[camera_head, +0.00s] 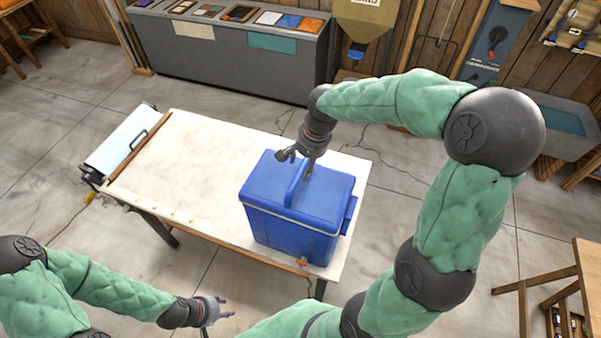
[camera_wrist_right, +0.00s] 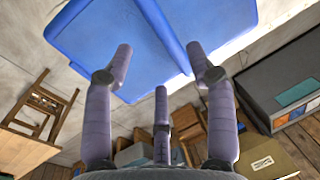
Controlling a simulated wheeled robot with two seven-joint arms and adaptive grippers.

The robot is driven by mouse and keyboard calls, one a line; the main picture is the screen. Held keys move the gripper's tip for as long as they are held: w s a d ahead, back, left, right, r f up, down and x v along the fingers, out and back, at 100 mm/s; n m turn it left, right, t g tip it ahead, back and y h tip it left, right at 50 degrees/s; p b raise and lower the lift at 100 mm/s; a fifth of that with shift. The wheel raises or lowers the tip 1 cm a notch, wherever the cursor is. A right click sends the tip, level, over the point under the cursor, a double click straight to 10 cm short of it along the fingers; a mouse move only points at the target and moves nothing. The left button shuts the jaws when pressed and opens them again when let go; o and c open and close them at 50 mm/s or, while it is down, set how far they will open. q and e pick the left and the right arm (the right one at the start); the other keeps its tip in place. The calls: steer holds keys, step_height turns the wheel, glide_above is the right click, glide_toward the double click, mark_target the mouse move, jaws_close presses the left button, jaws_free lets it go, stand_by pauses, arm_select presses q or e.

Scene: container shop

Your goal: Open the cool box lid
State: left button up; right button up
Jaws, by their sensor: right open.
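The blue cool box (camera_head: 290,228) stands upright on the pale table, near its right end. Its blue lid (camera_head: 327,190) is down on the box, with a raised handle (camera_head: 298,183) running across its top. My right gripper (camera_head: 297,157) is at the far edge of the lid, by the far end of the handle. In the right wrist view its fingers (camera_wrist_right: 160,70) are spread open, with the lid (camera_wrist_right: 105,40) and handle ridge (camera_wrist_right: 165,35) in front of them; contact cannot be told. My left gripper (camera_head: 222,308) is low at the bottom left, apart from the box, with nothing visible in it.
The table (camera_head: 190,160) has clear room left of the box. A pale roller-like unit (camera_head: 122,140) adjoins its left end. A grey counter (camera_head: 240,55) with samples stands behind. A wooden stool (camera_head: 560,290) is at the right.

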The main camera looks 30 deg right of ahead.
mark_target(300, 177)
steer(key=f, duration=0.3)
steer(key=w+f, duration=0.1)
steer(key=f, duration=0.2)
steer(key=shift+w+a, duration=0.15)
steer(key=shift+w, duration=0.05)
steer(key=shift+a+f, duration=0.15)
steer(key=shift+f, duration=0.6)
steer(key=shift+r, duration=0.1)
jaws_close()
